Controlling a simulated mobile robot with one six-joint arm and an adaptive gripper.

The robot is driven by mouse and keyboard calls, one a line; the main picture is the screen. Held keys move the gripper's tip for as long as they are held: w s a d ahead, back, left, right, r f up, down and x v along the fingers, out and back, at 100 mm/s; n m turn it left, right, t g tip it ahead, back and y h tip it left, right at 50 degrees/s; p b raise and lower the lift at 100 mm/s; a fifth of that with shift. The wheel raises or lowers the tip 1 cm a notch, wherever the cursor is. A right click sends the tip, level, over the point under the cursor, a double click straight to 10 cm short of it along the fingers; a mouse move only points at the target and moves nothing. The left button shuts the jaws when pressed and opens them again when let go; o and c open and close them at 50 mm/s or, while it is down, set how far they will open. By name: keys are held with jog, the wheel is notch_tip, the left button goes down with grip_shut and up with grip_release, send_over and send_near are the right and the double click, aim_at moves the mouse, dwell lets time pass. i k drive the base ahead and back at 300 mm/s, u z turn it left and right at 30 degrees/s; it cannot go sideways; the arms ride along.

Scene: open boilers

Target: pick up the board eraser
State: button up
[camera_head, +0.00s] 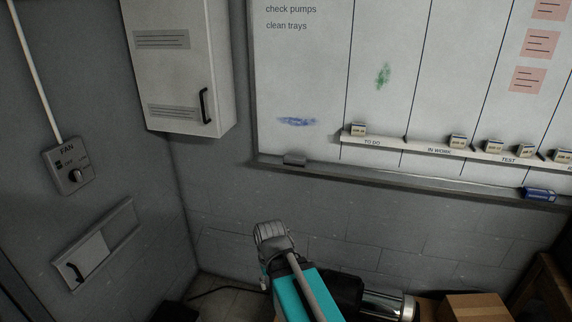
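A whiteboard (300,65) hangs on the wall, with a narrow tray (400,182) along its bottom edge. A small dark grey block (294,159) lies at the tray's left end and looks like a board eraser. A blue, rounded object with a pale mark (540,194) lies on the tray at the far right; I cannot tell for sure what it is. My gripper (272,234) is at the lower middle, below the tray and apart from both. Its fingers are not clear, so its opening is hidden.
A ledge (385,142) with several small labelled blocks crosses the board above the tray. A white cabinet (185,70) juts out at the upper left. A fan switch (70,168) is on the left wall. A cardboard box (475,307) stands low at the right.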

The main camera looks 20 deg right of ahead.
aim_at(290, 159)
jog(key=z, duration=0.15)
jog(key=i, duration=0.95)
jog(key=u, duration=0.1)
